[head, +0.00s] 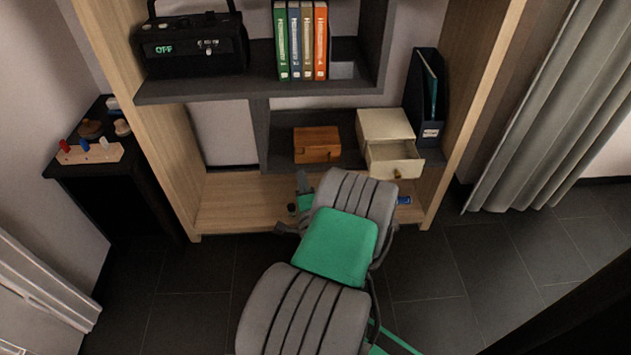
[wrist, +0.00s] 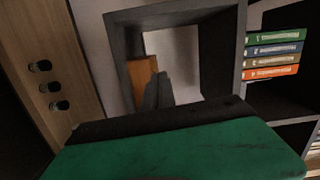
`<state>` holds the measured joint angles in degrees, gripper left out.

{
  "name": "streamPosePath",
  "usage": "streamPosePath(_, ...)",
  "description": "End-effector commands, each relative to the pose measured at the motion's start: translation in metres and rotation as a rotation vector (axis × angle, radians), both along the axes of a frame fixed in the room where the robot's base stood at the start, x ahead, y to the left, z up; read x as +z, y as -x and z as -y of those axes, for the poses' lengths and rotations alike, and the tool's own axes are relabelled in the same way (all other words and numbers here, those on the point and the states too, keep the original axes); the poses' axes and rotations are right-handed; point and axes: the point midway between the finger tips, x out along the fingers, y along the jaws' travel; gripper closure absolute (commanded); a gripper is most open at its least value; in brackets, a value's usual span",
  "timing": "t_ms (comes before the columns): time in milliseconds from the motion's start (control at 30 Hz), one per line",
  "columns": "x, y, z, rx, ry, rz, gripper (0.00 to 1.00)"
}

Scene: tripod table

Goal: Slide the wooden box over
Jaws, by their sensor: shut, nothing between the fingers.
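The wooden box (head: 317,144) is a small reddish-brown box with a small knob on its front. It rests on the dark lower shelf, left of a cream drawer box. My gripper (head: 302,176) is low in front of the box's left part in the head view, mostly hidden behind my arm. In the wrist view my gripper (wrist: 161,77) shows as dark fingers held together and empty. They overlap one edge of the wooden box (wrist: 141,78) there. I cannot tell whether they touch it.
The cream box (head: 385,124) has its drawer (head: 394,161) pulled open, close to the wooden box's right. A dark upright divider stands to the left. A radio (head: 191,46) and books (head: 301,42) are on the shelf above.

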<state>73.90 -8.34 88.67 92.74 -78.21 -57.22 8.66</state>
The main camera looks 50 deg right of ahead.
Motion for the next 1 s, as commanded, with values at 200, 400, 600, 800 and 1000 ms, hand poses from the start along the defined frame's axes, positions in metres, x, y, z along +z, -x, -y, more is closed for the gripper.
streamPosePath(200, -0.021, 0.039, 0.022, -0.152, -0.058, 0.072, 1.0)
streamPosePath(400, -0.014, 0.031, 0.03, -0.146, -0.058, 0.071, 1.0)
streamPosePath(600, -0.015, 0.024, 0.037, -0.145, -0.058, 0.068, 1.0)
streamPosePath(800, -0.022, -0.002, 0.066, -0.142, -0.054, 0.067, 1.0)
streamPosePath(1000, -0.022, -0.025, 0.093, -0.143, -0.054, 0.068, 1.0)
